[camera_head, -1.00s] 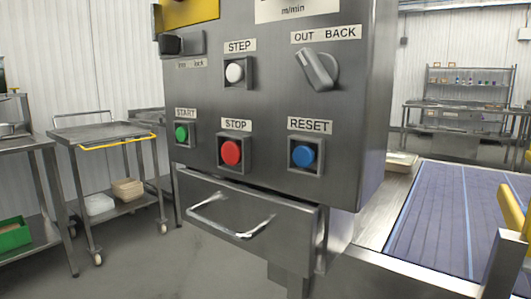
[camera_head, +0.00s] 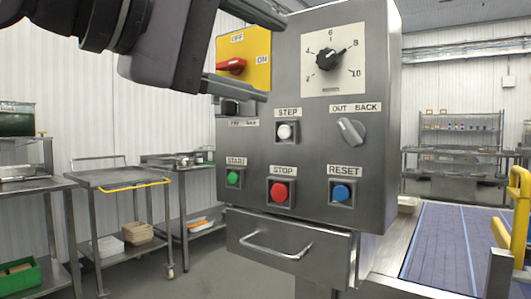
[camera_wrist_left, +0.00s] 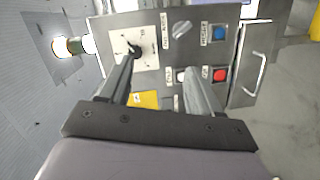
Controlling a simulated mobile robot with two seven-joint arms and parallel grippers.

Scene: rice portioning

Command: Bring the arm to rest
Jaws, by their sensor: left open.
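My left gripper (camera_head: 258,50) comes in from the upper left of the head view, in front of the upper left part of the grey control box (camera_head: 300,145). Its two fingers are spread, one above and one below the red OFF/ON switch (camera_head: 230,66) on its yellow plate (camera_head: 258,45). Nothing is between the fingers. In the left wrist view the open fingers (camera_wrist_left: 155,82) point at the same box, with the dial (camera_wrist_left: 135,50) between or near them. Whether a fingertip touches the box I cannot tell. My right gripper is in neither view.
The box has green START (camera_head: 233,178), red STOP (camera_head: 279,192) and blue RESET (camera_head: 341,193) buttons, and a drawer handle (camera_head: 277,250) below. A blue conveyor belt (camera_head: 455,245) lies at right. Steel carts (camera_head: 115,178) stand at left, with open floor between.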

